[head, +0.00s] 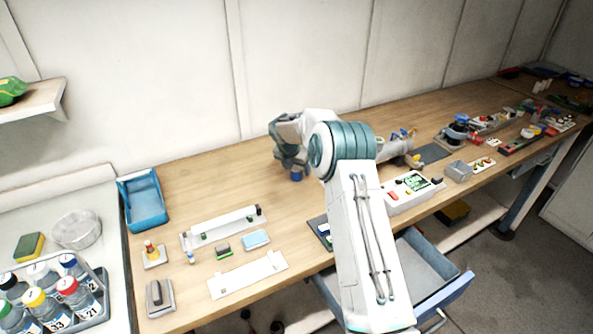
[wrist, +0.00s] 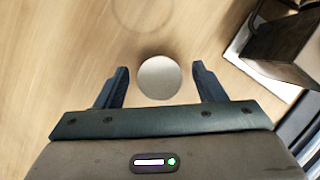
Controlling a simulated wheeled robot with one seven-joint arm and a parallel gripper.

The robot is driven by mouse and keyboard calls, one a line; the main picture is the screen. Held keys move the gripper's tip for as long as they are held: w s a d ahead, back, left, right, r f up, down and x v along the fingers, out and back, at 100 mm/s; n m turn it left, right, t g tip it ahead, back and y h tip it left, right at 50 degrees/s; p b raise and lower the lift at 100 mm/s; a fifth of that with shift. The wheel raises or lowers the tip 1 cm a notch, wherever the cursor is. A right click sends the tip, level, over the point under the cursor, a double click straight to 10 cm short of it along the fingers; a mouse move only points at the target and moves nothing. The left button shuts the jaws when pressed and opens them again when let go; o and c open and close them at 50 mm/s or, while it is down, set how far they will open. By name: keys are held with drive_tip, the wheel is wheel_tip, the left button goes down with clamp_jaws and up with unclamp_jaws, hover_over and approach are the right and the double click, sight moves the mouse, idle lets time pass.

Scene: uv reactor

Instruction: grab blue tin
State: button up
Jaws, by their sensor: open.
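The blue tin (head: 296,176) stands on the wooden table, directly below my gripper (head: 292,162) in the head view. Only its lower part shows there, as the gripper covers the rest. In the wrist view a round, pale grey top (wrist: 160,78), which looks like the tin seen from above, lies between the two fingers. My gripper (wrist: 160,88) is open, with one finger on each side of the round top and a gap on both sides.
A blue tray (head: 126,192) stands at the table's left end. White plates and small parts lie in front. A control box (head: 408,196) is to the right, and an open drawer (head: 455,288) juts out below. Bare wood surrounds the tin's left side.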

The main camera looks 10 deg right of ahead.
drive_tip(key=shift+x, duration=1.1)
drive_tip(key=c, duration=1.1)
